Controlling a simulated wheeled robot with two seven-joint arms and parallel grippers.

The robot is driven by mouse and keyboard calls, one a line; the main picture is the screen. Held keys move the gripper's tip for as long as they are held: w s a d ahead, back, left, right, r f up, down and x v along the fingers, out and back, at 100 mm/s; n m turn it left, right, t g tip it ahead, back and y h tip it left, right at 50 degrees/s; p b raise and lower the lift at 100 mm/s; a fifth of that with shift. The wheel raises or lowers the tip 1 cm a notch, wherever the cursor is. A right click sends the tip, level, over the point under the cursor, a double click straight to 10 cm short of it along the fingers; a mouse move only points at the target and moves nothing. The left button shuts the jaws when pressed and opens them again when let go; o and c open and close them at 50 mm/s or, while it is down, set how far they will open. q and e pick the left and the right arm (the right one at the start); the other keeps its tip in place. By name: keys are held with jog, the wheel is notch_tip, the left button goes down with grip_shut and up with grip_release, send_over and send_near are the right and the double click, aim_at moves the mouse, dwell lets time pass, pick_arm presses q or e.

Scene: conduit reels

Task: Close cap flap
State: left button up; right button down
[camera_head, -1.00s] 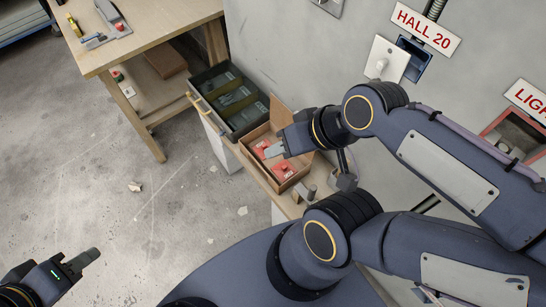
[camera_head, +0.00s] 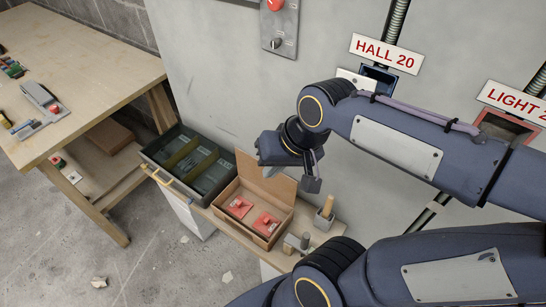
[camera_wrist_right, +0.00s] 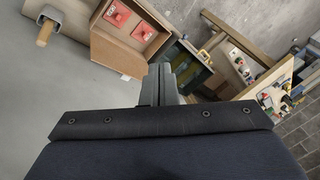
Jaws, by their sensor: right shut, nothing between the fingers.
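Under the HALL 20 sign, a blue wall box (camera_head: 379,79) stands open. A white plate (camera_head: 355,76) shows at its left, its lower part hidden by my right arm; I cannot tell how it is hinged. My right gripper (camera_head: 268,150) is shut and empty, in front of the wall and well to the lower left of that box. In the right wrist view its fingers (camera_wrist_right: 160,85) lie together, with nothing held. It is above an open cardboard box (camera_head: 270,234), in front of the raised cardboard lid (camera_head: 262,184). My left gripper is out of view.
Two red parts (camera_head: 240,207) lie in the cardboard box. A dark crate (camera_head: 190,165) stands to its left, and a wooden-handled tool (camera_head: 325,212) to its right. A reddish open wall box (camera_head: 503,127) is at right. A wooden workbench (camera_head: 85,85) is at left.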

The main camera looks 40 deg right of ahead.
jog(key=w+d+f+m+g+h+b, duration=0.2)
jog(key=w+d+f+m+h+b, duration=0.1)
jog(key=w+d+f+m+b, duration=0.4)
jog(key=w+d+f+m+g+h+b, duration=0.1)
jog(key=w+d+f+m+h+b, duration=0.3)
jog(key=w, duration=0.5)
notch_tip(320, 180, down, 10)
jog(key=w+d+n+y+b, duration=0.1)
jog(key=shift+d+r+b, duration=0.2)
jog(key=shift+d+b, duration=0.2)
jog(key=shift+a, duration=0.1)
